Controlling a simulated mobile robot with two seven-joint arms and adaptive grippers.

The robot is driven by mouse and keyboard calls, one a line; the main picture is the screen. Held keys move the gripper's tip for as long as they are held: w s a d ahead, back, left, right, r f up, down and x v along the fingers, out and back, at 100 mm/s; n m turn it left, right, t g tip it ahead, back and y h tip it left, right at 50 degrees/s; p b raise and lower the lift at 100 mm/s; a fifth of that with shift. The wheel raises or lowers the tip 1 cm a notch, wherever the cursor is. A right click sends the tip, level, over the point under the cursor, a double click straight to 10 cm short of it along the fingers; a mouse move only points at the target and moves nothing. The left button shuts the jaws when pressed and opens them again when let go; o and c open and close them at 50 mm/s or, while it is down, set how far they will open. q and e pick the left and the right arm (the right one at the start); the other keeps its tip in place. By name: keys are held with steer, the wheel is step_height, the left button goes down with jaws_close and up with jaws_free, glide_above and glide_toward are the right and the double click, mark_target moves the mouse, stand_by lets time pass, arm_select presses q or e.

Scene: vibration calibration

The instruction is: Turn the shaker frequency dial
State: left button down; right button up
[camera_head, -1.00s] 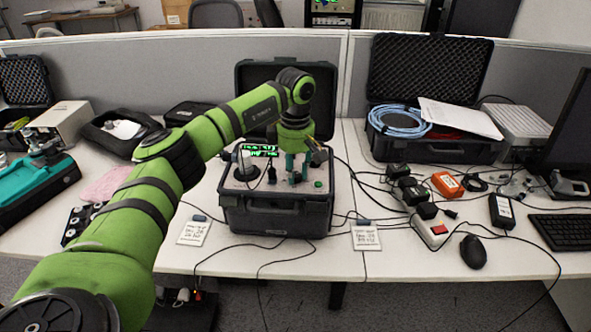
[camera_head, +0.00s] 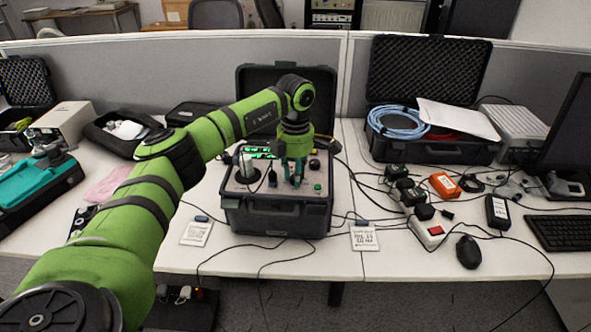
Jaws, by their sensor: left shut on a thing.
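The shaker unit (camera_head: 277,220) is an open black case with a pale top panel, standing mid-table. Its panel has a green lit display (camera_head: 257,152), a round black mount with a pale cylinder (camera_head: 246,162), a black knob (camera_head: 314,164) and a green button (camera_head: 317,187). My left gripper (camera_head: 294,182) points straight down over the panel, right of the display. Its teal fingers are close together, shut on a small part at the panel, which looks like the frequency dial. The fingers hide most of that dial. My right gripper is out of view.
Cables run across the table in front of and right of the case. Chargers, a power strip (camera_head: 428,232) and a mouse (camera_head: 470,251) are at right. The raised case lid (camera_head: 262,85) stands behind my arm.

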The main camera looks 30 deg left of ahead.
arm_select(q)
steer(key=n+p, duration=0.1)
steer(key=n, duration=0.4)
steer(key=shift+n, duration=0.3)
steer(key=n+p, duration=0.2)
steer(key=n, duration=0.3)
steer(key=shift+n, duration=0.3)
steer(key=n+p, duration=0.1)
steer(key=n, duration=0.4)
steer(key=shift+p, duration=0.3)
steer(key=n+p, duration=0.1)
steer(key=n, duration=0.4)
steer(key=shift+n+p, duration=0.4)
steer(key=c, duration=1)
jaws_free()
steer(key=shift+r, duration=0.1)
